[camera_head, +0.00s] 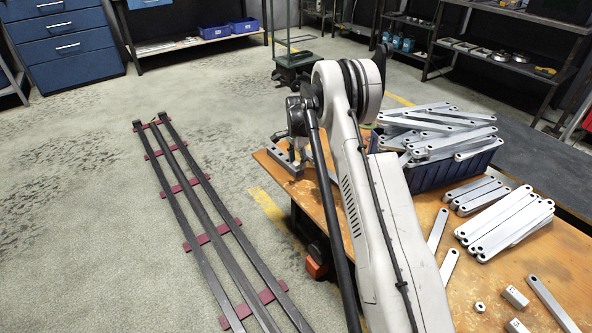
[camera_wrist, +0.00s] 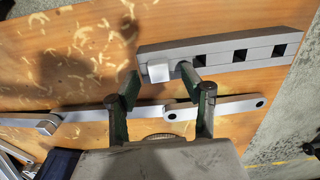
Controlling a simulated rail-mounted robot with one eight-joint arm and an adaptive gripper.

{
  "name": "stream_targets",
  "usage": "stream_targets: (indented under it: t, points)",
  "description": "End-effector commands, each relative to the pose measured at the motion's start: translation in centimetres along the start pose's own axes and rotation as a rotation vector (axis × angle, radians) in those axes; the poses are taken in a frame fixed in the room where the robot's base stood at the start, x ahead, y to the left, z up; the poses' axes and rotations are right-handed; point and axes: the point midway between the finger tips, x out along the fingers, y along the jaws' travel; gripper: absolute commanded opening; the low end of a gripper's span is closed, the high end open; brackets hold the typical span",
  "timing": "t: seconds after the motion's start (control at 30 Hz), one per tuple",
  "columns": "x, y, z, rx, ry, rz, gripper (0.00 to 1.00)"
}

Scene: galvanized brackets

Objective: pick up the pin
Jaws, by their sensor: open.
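A grey bar with square holes (camera_wrist: 222,50) lies on the wooden tabletop in the wrist view; it also shows beside my arm in the head view (camera_head: 283,162). A pale, square-faced block, apparently the pin (camera_wrist: 160,71), stands at the bar's left end. Whether it sits in a hole cannot be told. My gripper (camera_wrist: 157,75) is open, its dark fingers either side of the pin. The right fingertip overlaps the bar close by the pin; the left is farther off. Contact cannot be judged.
Flat metal brackets (camera_wrist: 216,108) lie below the bar in the wrist view. A blue crate (camera_head: 425,179) heaped with brackets stands on the table (camera_head: 556,272), with more brackets and small blocks (camera_head: 515,297) nearby. Long dark rails (camera_head: 208,213) lie on the floor.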

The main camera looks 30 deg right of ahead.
Motion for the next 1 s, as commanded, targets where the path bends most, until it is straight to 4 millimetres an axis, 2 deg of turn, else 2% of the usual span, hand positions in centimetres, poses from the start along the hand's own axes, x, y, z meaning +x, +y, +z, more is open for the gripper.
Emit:
stream_targets:
  t: [0.07,0.27,0.6,1.0]
  points:
    - [0.65,0.01,-0.02,0.0,0.0,0.0,0.43]
    - [0.59,0.01,-0.02,0.0,0.0,0.0,0.43]
    - [0.58,0.01,-0.02,0.0,0.0,0.0,0.0]
    - [0.14,0.01,-0.02,0.0,0.0,0.0,0.0]
